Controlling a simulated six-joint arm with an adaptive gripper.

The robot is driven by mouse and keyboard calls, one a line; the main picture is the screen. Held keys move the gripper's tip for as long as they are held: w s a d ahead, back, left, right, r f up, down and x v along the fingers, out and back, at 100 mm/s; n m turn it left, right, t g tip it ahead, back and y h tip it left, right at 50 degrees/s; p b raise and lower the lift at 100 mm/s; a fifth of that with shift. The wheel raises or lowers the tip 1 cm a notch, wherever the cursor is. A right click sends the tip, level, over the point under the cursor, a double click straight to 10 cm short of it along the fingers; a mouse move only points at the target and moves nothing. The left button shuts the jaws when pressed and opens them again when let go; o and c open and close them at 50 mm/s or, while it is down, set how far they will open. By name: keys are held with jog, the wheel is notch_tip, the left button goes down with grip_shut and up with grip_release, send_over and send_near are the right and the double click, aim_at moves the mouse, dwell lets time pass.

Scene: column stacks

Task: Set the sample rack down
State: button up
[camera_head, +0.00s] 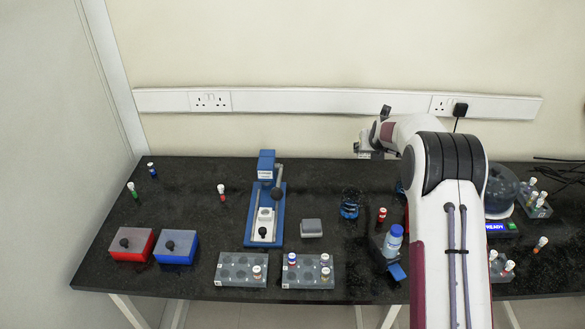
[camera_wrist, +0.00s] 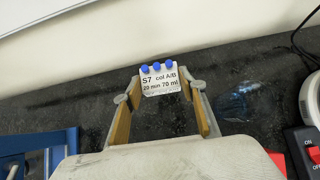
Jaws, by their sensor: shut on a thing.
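The sample rack shows in the wrist view as a small white piece (camera_wrist: 160,82) with three blue round tops along its upper edge. Its label reads "S7 col A/B 20 min 70 ml". My gripper (camera_wrist: 165,97) has its two tan-padded fingers on either side of it and is shut on it. The rest of the rack's body is hard to make out. In the head view, my gripper (camera_head: 368,151) is raised at the back of the table, near the wall. The held rack is too small there to tell apart from the gripper.
On the dark table (camera_head: 120,215) stand a blue device (camera_head: 266,205), a red box (camera_head: 132,245), a blue box (camera_head: 176,247) and grey tube racks (camera_head: 240,283). A blue-capped bottle (camera_head: 393,241) stands beside my arm. A clear blue object (camera_head: 350,205) lies below my gripper. The back-left table is mostly free.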

jog(key=shift+a, duration=0.1)
jog(key=s+a+r+n+y, duration=0.1)
jog(key=a+r+n, duration=0.1)
jog(key=a, duration=0.7)
jog(key=s+a+r+n+g+y, duration=0.1)
jog(key=a+r+n+y, duration=0.1)
jog(key=a, duration=0.8)
jog(key=s+a+r+n+y, duration=0.1)
jog(key=a+r+n+y, duration=0.1)
jog(key=a, duration=0.8)
jog(key=shift+s+r+n+g, duration=0.1)
jog(key=shift+r+n+g, duration=0.35)
jog(key=shift+n, duration=0.25)
jog(key=s+a+f+n+g+y, duration=0.1)
jog(key=s+a+f+n+g, duration=0.1)
jog(key=s+a, duration=0.5)
jog(key=s+a+f+n+g+y, duration=0.1)
jog(key=s+a+f+n, duration=0.3)
jog(key=a, duration=1)
jog(key=s+y, duration=0.1)
jog(key=s, duration=0.1)
jog(key=shift+s+f+g+y, duration=0.3)
jog(key=shift+s+g, duration=0.05)
jog(key=shift+a+f, duration=0.1)
jog(key=shift+f, duration=0.05)
jog(key=shift+f, duration=3)
